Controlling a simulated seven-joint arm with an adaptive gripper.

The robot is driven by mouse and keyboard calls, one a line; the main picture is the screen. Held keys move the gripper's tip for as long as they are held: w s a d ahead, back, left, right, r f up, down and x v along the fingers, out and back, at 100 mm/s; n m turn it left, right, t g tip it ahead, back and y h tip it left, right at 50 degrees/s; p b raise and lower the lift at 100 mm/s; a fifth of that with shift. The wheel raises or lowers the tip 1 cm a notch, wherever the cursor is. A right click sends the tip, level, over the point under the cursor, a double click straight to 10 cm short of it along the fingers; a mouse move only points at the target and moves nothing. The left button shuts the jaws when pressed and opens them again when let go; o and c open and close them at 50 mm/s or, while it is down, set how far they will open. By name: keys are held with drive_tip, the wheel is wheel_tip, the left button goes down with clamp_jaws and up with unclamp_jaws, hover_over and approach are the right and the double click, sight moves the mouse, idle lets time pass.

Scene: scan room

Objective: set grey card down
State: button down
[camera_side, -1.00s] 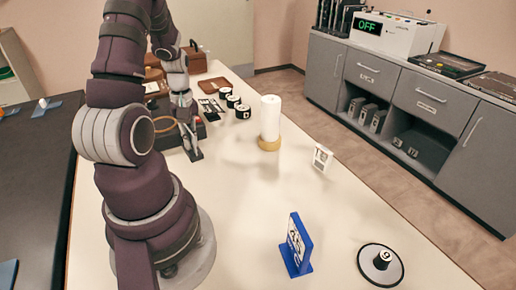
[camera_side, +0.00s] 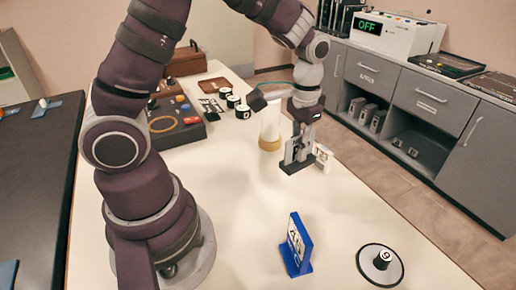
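My gripper (camera_side: 298,158) points down over the right-hand side of the cream table, in front of the white cylinder. A small dark grey flat piece, which looks like the grey card (camera_side: 296,168), is between and below its fingertips. The fingers appear shut on it. The card is tilted in the picture and seems close above the table; I cannot tell whether it touches. A small white stand (camera_side: 324,158) is just right of the gripper, partly hidden by it.
The white cylinder on a wooden base (camera_side: 270,143) is close behind my gripper. A blue upright stand (camera_side: 299,245) and a round disc with a knob (camera_side: 380,265) are nearer the camera. A dark box with coloured knobs (camera_side: 175,128) is at left. The table's middle is clear.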

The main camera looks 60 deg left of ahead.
sight(300, 202)
drive_tip(key=shift+m, duration=0.7)
drive_tip(key=f, duration=0.2)
drive_tip(key=d+f, duration=0.1)
drive_tip(key=f, duration=0.2)
drive_tip(key=d+f, duration=0.1)
drive_tip(key=f, duration=0.2)
drive_tip(key=shift+w+d+f, duration=0.1)
drive_tip(key=shift+w+d, duration=0.05)
drive_tip(key=c, duration=1.2)
unclamp_jaws()
drive_tip(key=shift+f, duration=0.15)
drive_tip(key=shift+c, duration=0.2)
